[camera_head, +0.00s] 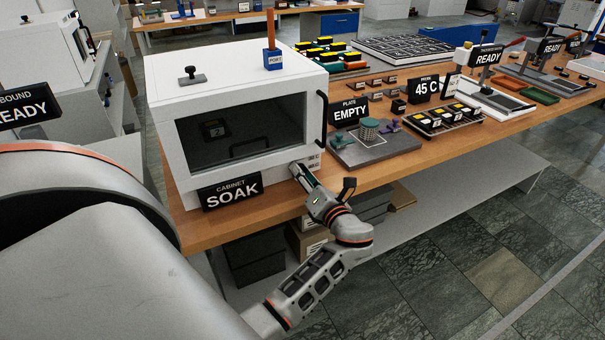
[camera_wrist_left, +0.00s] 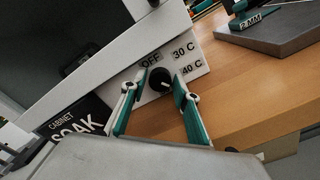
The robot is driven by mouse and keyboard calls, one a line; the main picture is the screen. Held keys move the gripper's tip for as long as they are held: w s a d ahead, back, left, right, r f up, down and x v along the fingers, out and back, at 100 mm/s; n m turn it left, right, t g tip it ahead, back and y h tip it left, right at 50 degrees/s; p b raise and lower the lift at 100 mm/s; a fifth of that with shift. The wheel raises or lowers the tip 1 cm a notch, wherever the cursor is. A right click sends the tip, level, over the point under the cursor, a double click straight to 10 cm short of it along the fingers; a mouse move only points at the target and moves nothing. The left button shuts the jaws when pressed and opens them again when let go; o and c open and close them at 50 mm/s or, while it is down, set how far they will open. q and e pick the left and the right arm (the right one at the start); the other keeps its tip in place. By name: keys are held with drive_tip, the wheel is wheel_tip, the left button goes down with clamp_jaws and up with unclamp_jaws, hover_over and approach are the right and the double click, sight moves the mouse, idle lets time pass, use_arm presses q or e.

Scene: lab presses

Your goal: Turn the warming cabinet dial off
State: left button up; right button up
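The warming cabinet (camera_head: 245,165) is a white box with a dark window and a sign reading SOAK (camera_head: 231,192). Its dial (camera_wrist_left: 160,80) is a round black knob on a white panel marked OFF, 30 C and 40 C. A small white mark shows on the dial's lower right side; which setting it points to is hard to tell. My left gripper (camera_wrist_left: 161,82) is at the dial, its teal fingers apart on either side of the knob; contact is not clear. In the head view the left gripper (camera_head: 301,172) hides the dial. My right gripper is not in view.
A black door handle (camera_head: 324,118) stands out above the dial. A grey plate fixture with an EMPTY sign (camera_head: 349,111) is to the right on the wooden bench (camera_head: 205,228). Boxes sit under the bench. The floor in front is clear.

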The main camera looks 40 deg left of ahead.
use_arm(q)
drive_tip(key=c, duration=0.8)
drive_tip(key=shift+r+n+p, duration=0.1)
drive_tip(key=shift+n+p, duration=0.5)
drive_tip(key=shift+n, duration=2.9)
